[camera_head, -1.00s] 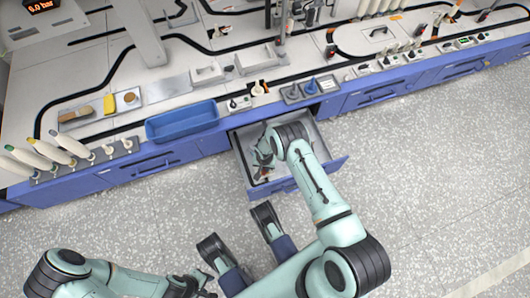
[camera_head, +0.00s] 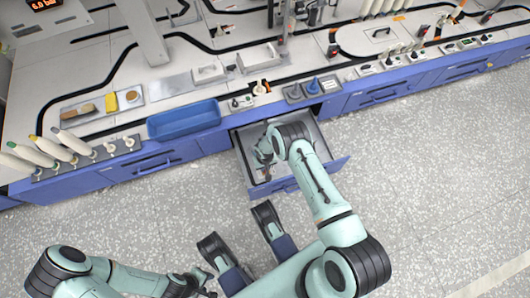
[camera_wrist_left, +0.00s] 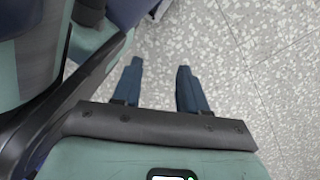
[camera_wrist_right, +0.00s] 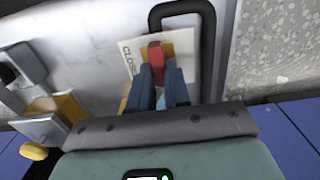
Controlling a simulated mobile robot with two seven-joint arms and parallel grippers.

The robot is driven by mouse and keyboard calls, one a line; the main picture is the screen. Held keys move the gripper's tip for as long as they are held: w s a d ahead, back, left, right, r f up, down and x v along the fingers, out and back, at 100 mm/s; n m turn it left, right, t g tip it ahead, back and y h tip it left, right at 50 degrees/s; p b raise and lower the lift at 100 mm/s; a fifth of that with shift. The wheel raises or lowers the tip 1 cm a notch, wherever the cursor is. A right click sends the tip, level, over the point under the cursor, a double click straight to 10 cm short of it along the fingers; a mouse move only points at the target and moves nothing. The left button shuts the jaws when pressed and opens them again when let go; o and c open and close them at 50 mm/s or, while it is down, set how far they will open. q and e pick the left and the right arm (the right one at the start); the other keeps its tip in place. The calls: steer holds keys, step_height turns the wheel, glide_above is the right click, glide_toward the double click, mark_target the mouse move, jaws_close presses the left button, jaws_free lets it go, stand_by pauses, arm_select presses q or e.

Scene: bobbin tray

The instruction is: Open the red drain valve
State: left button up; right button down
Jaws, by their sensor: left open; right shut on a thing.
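The red valve handle (camera_wrist_right: 156,52) is in the right wrist view, in front of a white and yellow label on which "CLOSE" can be read. My right gripper (camera_wrist_right: 163,80) has its blue fingers shut on the red handle; the fingers hide its lower part. In the head view my right gripper (camera_head: 264,160) reaches down into the open drawer (camera_head: 318,150), and the arm hides much of the inside. My left gripper (camera_wrist_left: 160,78) is open and empty above the speckled floor. In the head view it is low, far from the drawer.
A black bent tube (camera_wrist_right: 207,45) runs close beside the label. Metal and yellow fittings (camera_wrist_right: 42,125) lie to the left in that view. A blue bin (camera_head: 184,120) stands on the bench left of the drawer. The floor (camera_head: 430,190) to the right is clear.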

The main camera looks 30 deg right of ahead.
steer(key=c, duration=1.1)
jaws_free()
arm_select(q)
steer(key=w+d+r+t+p, duration=0.1)
steer(key=w+r+t+p, duration=0.2)
steer(key=w+r, duration=0.3)
steer(key=w+p, duration=0.1)
steer(key=w, duration=0.2)
steer(key=shift+m+p, duration=0.3)
steer(key=shift+p, duration=0.05)
arm_select(e)
step_height(320, 180, up, 13)
steer(key=shift+r, duration=0.15)
arm_select(q)
steer(key=shift+d, duration=0.1)
arm_select(e)
steer(key=shift+s, duration=0.1)
